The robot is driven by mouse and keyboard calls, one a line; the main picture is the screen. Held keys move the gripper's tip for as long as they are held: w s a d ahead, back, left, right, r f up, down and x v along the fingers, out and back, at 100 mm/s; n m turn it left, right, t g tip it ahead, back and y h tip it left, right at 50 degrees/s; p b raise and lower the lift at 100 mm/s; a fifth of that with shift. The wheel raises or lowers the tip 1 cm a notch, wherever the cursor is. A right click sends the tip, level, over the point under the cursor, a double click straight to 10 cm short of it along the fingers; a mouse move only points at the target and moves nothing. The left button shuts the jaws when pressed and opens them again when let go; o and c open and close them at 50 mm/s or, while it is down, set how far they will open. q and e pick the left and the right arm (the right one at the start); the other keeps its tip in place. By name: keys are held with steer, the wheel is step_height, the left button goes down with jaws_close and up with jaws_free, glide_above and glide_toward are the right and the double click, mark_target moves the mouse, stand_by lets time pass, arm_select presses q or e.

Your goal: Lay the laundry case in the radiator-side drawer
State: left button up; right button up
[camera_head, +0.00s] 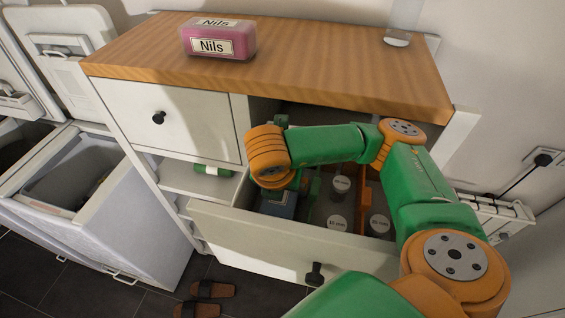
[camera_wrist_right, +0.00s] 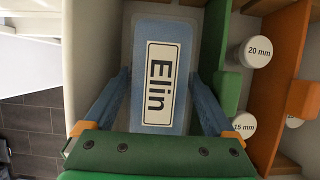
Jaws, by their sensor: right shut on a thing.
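A blue translucent case labelled "Elin" (camera_wrist_right: 160,85) is between the fingers of my right gripper (camera_wrist_right: 163,78), which is shut on it. In the head view, part of the blue case (camera_head: 280,205) shows inside the pulled-out right-hand drawer (camera_head: 290,242), on the radiator side. It is in the left part of the drawer, left of a green divider (camera_wrist_right: 238,60). Whether it touches the drawer floor cannot be told. A pink case labelled "Nils" (camera_head: 217,42) lies on the wooden top. My left gripper is not in view.
Grey-lidded cylinders marked in mm (camera_head: 337,223) stand in the drawer's other compartments, by an orange divider (camera_wrist_right: 280,70). A closed left drawer (camera_head: 180,120) is beside it. An open toploader (camera_head: 110,210) stands at left, the radiator (camera_head: 495,212) at right. Slippers (camera_head: 212,290) lie below.

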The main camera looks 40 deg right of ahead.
steer(key=shift+f+b, duration=0.4)
steer(key=shift+b, duration=0.05)
